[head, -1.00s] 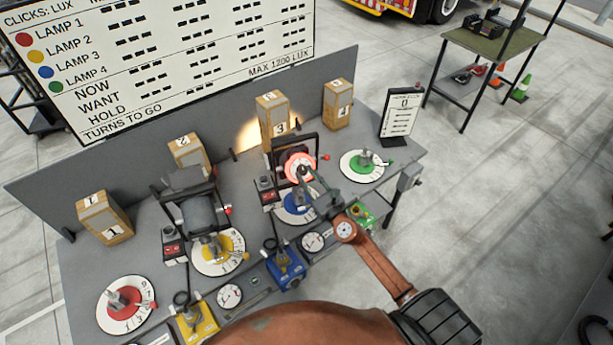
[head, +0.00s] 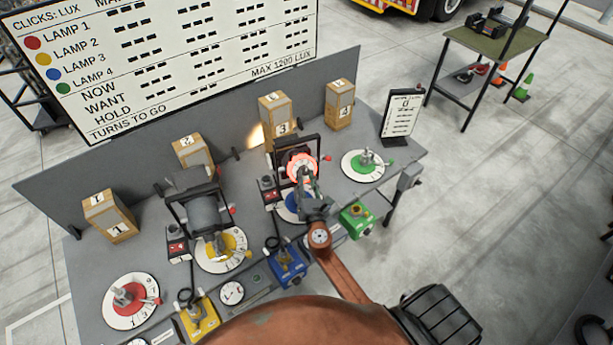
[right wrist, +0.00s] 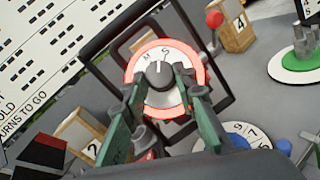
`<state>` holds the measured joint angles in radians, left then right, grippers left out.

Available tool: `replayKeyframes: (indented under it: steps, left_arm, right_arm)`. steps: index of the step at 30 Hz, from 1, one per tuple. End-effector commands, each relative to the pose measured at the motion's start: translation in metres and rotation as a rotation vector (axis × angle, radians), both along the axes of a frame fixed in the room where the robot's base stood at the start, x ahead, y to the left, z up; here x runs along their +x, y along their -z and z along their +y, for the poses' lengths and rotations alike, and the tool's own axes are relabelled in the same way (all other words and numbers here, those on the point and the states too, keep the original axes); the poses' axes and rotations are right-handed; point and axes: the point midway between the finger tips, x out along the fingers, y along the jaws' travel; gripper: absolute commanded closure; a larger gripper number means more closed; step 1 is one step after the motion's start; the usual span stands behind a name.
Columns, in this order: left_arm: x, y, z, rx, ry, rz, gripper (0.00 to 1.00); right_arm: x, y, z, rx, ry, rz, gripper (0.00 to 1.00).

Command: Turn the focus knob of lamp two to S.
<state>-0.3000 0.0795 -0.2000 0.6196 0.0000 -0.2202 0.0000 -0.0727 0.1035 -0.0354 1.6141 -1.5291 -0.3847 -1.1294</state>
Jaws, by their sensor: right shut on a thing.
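The ring also shows in the head view (head: 301,160), on the framed lamp behind the blue dial. My right gripper (right wrist: 158,88) has its green fingers on either side of the knob and is shut on it; in the head view the gripper (head: 309,187) partly covers the lamp. My left gripper is not in view.
A second framed lamp (head: 205,210) stands to the left, behind the yellow dial (head: 236,240). The blue dial (head: 290,205) lies close under my right gripper. A green dial (head: 367,162) is to the right. Numbered boxes, such as box 3 (head: 268,128), line the back panel.

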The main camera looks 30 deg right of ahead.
Motion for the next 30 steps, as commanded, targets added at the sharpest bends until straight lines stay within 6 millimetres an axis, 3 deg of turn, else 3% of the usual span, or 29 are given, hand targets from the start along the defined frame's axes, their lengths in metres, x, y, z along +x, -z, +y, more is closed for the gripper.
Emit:
replayKeyframes:
  steps: [10, 26, 27, 30]
  left_arm:
    - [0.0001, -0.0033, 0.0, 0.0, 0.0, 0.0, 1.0]
    - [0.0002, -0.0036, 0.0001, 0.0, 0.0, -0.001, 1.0]
    - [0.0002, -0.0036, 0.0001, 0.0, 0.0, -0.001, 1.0]
    - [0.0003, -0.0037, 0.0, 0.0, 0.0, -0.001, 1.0]
  right_arm:
    - [0.0011, -0.0004, 0.0028, 0.119, 0.074, -0.022, 0.99]
    - [0.001, -0.0004, 0.0022, 0.137, 0.088, -0.025, 0.99]
    - [0.001, -0.0004, 0.0022, 0.137, 0.087, -0.026, 0.72]
    - [0.0009, -0.0005, 0.0022, 0.136, 0.087, -0.025, 0.66]
